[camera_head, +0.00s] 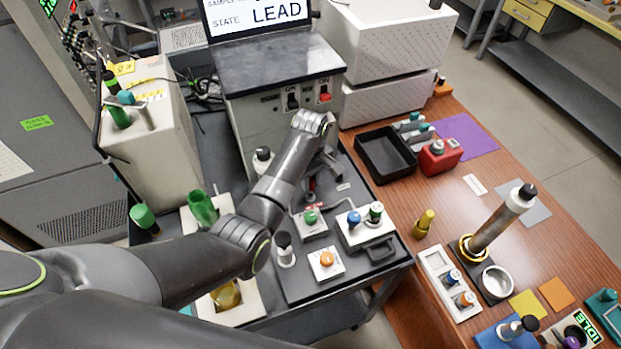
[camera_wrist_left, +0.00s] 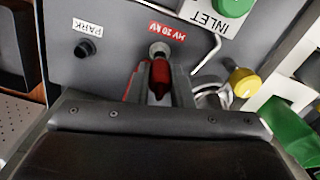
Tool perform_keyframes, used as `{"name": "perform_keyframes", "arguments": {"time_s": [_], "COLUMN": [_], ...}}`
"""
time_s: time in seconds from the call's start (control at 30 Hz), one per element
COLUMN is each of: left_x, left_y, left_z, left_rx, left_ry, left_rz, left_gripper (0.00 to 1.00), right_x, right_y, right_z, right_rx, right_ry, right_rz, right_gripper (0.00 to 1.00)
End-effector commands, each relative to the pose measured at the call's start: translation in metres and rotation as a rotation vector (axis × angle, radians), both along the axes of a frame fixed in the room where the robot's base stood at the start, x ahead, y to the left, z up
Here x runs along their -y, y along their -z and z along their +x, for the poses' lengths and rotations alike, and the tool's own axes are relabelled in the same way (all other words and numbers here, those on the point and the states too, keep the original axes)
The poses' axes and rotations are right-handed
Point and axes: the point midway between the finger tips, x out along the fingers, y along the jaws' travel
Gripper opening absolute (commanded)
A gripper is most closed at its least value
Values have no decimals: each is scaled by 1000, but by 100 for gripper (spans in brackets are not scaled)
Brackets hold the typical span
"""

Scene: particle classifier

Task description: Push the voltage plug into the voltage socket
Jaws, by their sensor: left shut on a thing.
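The voltage plug is a red piece (camera_wrist_left: 160,80) between the fingers of my left gripper (camera_wrist_left: 160,88) in the left wrist view. Those fingers are shut on it. Right ahead of the plug is a round metal socket (camera_wrist_left: 159,49) beside a red label reading "HV 20 kV" (camera_wrist_left: 168,31). The plug lines up with the socket in that view; I cannot tell whether it touches or has entered it. In the head view my left gripper (camera_head: 323,168) is low over the dark bench top, and its wrist partly hides the socket area. My right gripper is not in view.
A black peg (camera_wrist_left: 86,48) by a "PARK" label stands left of the socket in the wrist view. A bent metal rod, a yellow knob (camera_wrist_left: 243,82) and the green "INLET" part (camera_wrist_left: 234,5) are to the right. The grey instrument (camera_head: 282,95) stands behind my gripper.

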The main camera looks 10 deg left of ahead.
Motion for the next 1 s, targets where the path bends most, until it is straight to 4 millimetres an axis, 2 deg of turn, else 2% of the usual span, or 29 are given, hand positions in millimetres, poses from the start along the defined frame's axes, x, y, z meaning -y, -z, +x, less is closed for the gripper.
{"name": "perform_keyframes", "arguments": {"time_s": [1.0], "left_x": [0], "left_y": [0], "left_z": [0], "left_rx": [0], "left_ry": [0], "left_rz": [0], "left_gripper": [0], "right_x": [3], "right_y": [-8], "right_z": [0], "right_rx": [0], "right_ry": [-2], "right_rz": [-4], "right_gripper": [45]}}
